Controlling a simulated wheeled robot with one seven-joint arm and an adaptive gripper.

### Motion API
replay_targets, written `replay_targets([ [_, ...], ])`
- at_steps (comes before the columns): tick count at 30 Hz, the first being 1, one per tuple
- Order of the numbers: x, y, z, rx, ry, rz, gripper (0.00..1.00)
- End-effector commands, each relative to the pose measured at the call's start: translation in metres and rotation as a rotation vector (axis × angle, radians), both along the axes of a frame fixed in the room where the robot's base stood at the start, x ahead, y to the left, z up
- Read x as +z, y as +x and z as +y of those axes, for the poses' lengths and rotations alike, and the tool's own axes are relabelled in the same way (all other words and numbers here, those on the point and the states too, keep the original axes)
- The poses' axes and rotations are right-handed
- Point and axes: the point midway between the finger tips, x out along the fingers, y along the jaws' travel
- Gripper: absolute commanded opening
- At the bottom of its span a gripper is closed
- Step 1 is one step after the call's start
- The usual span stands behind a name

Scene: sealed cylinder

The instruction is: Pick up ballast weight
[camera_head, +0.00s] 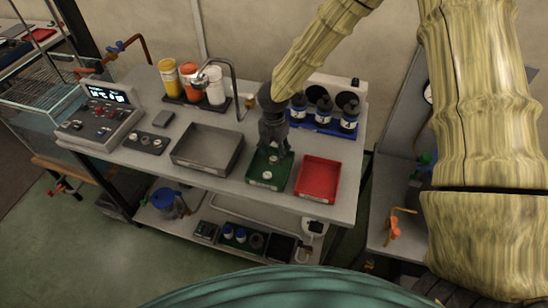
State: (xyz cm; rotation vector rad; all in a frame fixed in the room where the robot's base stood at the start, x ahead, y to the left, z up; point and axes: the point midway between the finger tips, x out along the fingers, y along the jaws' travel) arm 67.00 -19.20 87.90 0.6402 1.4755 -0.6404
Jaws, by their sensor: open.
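A green tray (256,181) stands near the front edge of the bench. Small pale metallic pieces (267,174) lie in it; they look like weights, but they are too small to tell which is the ballast weight. My gripper (275,154) points down over the back part of the green tray, close to a pale piece there. Its dark fingers are open. They hide part of the tray, and I cannot tell whether they touch anything.
A red tray (318,178) is right of the green one, a grey tray (207,149) left. Dark bottles (323,109) stand behind on a blue rack. A tap (236,88), colored containers (190,82) and a control box (100,118) are further left.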

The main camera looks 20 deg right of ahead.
Motion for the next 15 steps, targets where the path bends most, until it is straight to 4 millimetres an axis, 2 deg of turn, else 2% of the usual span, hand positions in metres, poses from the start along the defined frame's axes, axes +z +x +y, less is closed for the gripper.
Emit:
replay_targets([
  [6,-0.019,0.0,0.001,0.003,-0.001,0.001,0.53],
  [15,-0.024,0.001,0.0,0.002,0.001,-0.001,0.53],
])
